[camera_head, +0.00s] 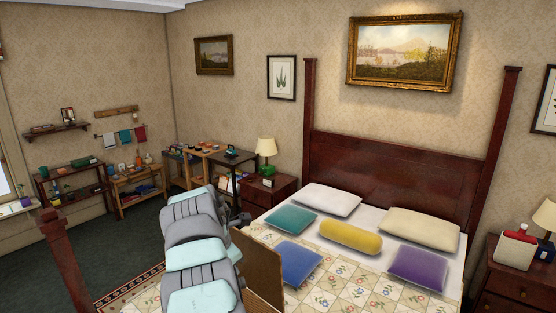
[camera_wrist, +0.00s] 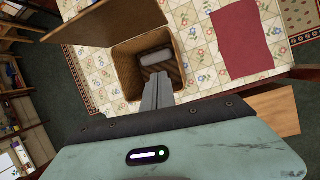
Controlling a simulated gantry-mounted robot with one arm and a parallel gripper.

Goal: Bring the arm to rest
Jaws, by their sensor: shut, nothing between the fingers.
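My gripper (camera_wrist: 158,82) shows in the wrist view, with its two grey fingers together and nothing between them. A grey rounded thing (camera_wrist: 154,57) lies in the box, apart from the fingers as far as I can see. In the head view my arm stands in the foreground left of the bed, and the gripper is hidden.
The box is on or against the floral quilt (camera_head: 345,288) of the bed. Pillows and a yellow bolster (camera_head: 350,237) lie toward the headboard. A red cloth (camera_wrist: 243,38) lies on the quilt. A bedpost (camera_head: 62,262) rises at left. Dark green floor (camera_head: 90,240) is open toward the shelves.

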